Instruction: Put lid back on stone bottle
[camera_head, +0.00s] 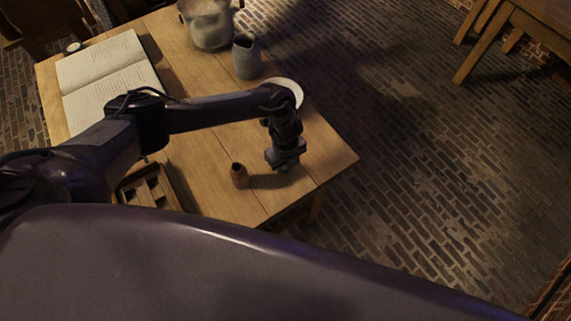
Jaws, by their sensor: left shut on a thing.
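A small brown bottle (239,175) with a dark open mouth stands upright on the wooden table (215,200), near its front right. My left gripper (285,160) points down over the table just right of the bottle and apart from it. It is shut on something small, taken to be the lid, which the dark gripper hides. My right gripper is not in view.
A grey jug (246,57), a larger pot (208,24) and a white plate (286,88) stand toward the back. An open book (105,75) lies at left. A compartmented wooden box (150,188) sits left of the bottle. The table's right edge is near the gripper.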

